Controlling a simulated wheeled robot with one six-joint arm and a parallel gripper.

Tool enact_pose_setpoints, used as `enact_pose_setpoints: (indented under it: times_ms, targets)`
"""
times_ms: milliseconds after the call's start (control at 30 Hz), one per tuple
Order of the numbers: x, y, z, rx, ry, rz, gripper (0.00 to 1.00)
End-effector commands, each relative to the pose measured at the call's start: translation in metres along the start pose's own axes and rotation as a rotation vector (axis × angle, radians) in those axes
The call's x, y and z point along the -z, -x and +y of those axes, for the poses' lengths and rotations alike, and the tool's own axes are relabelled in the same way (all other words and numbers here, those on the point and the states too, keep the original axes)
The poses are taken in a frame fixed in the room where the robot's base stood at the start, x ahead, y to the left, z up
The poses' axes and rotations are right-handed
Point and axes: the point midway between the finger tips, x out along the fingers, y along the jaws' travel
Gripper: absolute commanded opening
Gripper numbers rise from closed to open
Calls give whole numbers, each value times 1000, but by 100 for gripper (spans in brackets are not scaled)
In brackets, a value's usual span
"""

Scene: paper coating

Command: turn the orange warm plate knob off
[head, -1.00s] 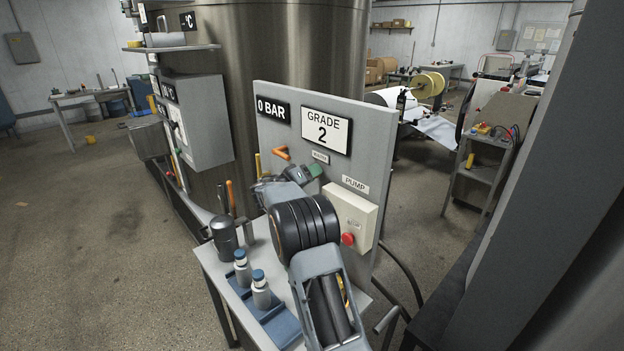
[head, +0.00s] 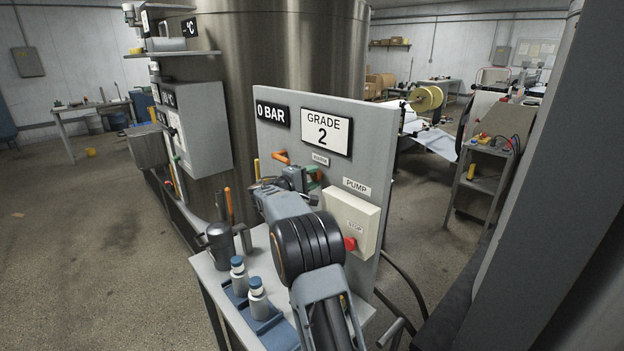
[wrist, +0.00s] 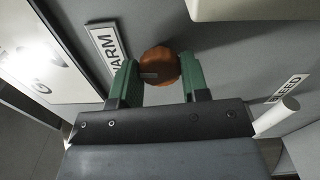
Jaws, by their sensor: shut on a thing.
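The orange warm plate knob (wrist: 159,66) sits on the grey panel (head: 270,140) beside a label (wrist: 107,52) that reads "ARM", its first letter cut off. In the wrist view my gripper (wrist: 157,78) has its two green fingers on either side of the knob, closed on it. A small mark shows on the knob's face. In the head view my arm and gripper (head: 312,182) reach to the panel below the GRADE 2 sign, and the knob is hidden behind them.
A pump box (head: 352,220) with a red stop button (head: 350,243) is close to the right of my arm. A white bleed handle (wrist: 277,116) sticks out near my gripper. An orange lever (head: 281,157) is above left. Bottles (head: 258,298) stand in a blue tray below.

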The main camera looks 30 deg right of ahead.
Motion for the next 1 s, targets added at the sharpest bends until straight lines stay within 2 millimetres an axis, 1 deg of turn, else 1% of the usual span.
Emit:
enact_pose_setpoints:
  times_ms: [300, 800, 833, 1000]
  targets:
    - [0, 0, -1, 1, 91, -1, 18]
    - [0, 0, -1, 1, 108, 0, 18]
    - [0, 0, -1, 1, 108, 0, 44]
    - [0, 0, 0, 1, 106, 0, 60]
